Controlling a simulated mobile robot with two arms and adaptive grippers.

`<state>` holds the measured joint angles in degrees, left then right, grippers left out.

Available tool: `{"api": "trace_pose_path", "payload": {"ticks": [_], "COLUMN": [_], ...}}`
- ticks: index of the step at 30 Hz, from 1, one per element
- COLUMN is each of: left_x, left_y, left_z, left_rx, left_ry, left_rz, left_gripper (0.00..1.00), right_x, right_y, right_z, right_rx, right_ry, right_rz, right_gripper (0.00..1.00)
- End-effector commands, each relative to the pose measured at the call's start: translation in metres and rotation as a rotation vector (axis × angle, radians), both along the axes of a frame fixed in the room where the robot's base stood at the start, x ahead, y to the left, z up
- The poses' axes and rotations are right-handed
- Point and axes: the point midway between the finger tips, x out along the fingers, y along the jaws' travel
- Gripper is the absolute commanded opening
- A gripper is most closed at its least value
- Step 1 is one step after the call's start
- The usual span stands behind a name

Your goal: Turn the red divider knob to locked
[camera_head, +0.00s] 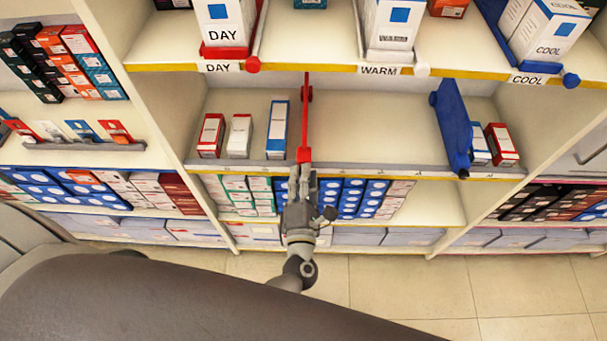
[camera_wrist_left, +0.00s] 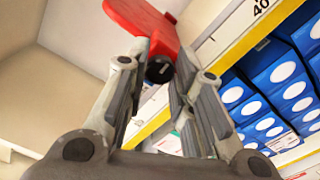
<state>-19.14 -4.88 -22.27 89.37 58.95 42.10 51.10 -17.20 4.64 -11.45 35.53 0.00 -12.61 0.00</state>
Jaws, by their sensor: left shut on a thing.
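The red divider (camera_head: 306,115) stands upright on the middle shelf, running from back to front. Its red knob (camera_head: 304,155) is at the shelf's front edge. My left gripper (camera_head: 301,169) reaches up from below and is shut on the knob. In the left wrist view the fingers (camera_wrist_left: 165,85) lie on either side of the red front part (camera_wrist_left: 148,22) of the divider, with a dark round end (camera_wrist_left: 160,69) between them. The fingers partly hide the knob, and I cannot read a lock mark. My right gripper is not in view.
Boxes stand left of the divider, the nearest a blue-white box (camera_head: 277,130). Clear shelf (camera_head: 370,125) lies to its right, up to a blue divider (camera_head: 453,125). A yellow-edged shelf (camera_head: 330,68) with labelled boxes is above. Blue boxes (camera_head: 352,197) sit below.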

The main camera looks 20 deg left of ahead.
Motion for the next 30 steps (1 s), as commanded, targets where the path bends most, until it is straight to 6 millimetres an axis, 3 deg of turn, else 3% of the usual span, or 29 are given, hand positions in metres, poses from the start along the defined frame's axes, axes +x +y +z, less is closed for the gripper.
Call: {"api": "trace_pose_path", "payload": {"ticks": [20, 21, 26, 30], "left_x": [-0.0001, -0.0001, -0.0001, 0.0000], "left_y": [-0.0007, -0.0007, -0.0005, -0.0002], "left_z": [-0.0008, -0.0008, -0.0007, -0.0004], "left_rx": [0.061, 0.061, 0.060, 0.060], "left_ry": [0.019, 0.019, 0.019, 0.018], "left_rz": [-0.002, -0.002, -0.002, -0.001], "left_gripper": [0.00, 0.25, 0.44, 0.44], "right_x": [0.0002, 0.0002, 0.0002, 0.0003], "right_y": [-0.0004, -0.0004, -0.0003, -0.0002], "right_z": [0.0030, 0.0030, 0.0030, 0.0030], "right_rx": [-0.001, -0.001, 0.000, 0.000], "right_ry": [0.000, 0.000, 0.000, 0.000], "right_rz": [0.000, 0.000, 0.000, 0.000], "right_gripper": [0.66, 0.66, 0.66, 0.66]}}
